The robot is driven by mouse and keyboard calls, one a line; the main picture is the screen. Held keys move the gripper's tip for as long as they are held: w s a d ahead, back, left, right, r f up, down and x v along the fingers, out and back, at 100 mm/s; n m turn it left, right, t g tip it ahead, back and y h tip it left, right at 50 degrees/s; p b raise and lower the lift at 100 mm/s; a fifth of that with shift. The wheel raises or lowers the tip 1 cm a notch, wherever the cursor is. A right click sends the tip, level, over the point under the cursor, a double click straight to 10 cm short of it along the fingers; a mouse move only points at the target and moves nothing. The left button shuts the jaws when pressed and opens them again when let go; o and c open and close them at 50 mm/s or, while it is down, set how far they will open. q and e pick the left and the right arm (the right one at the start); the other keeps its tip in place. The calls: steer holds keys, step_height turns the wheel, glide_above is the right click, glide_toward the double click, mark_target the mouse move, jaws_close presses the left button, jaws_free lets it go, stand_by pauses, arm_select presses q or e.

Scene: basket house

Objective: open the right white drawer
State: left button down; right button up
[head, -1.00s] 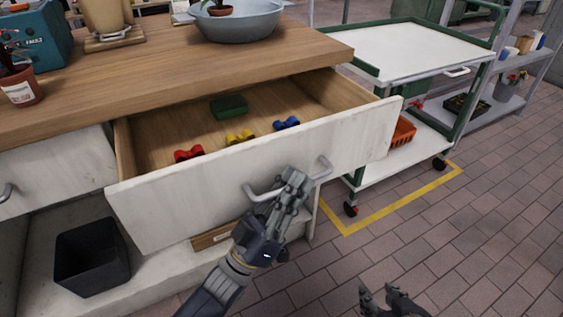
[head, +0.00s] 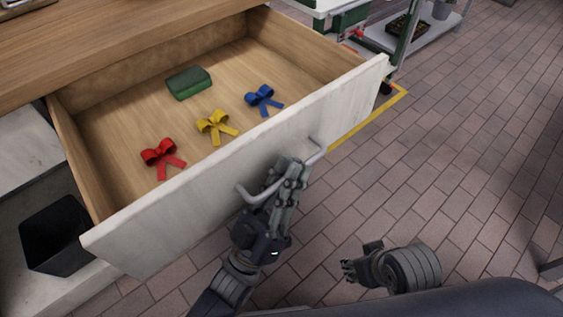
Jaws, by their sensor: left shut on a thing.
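The right white drawer (head: 225,158) stands pulled well out from under the wooden counter, its inside in full view. A grey bar handle (head: 318,148) is on its front. My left gripper (head: 284,180) is shut on the handle near its middle, with the fingers hiding part of the bar. My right gripper (head: 346,271) is low in the head view, over the floor and away from the drawer. Its fingers are small and partly hidden, so its opening is unclear.
In the drawer lie a red bow (head: 162,157), a yellow bow (head: 215,125), a blue bow (head: 262,98) and a green block (head: 188,82). A black bin (head: 55,235) stands at the lower left. A green-framed cart (head: 403,45) stands behind.

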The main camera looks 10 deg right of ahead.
arm_select(q)
steer(key=shift+f, duration=0.1)
steer(key=c, duration=2)
jaws_free()
steer(key=shift+o, duration=0.2)
steer(key=v, duration=1.2)
steer(key=shift+s, duration=0.1)
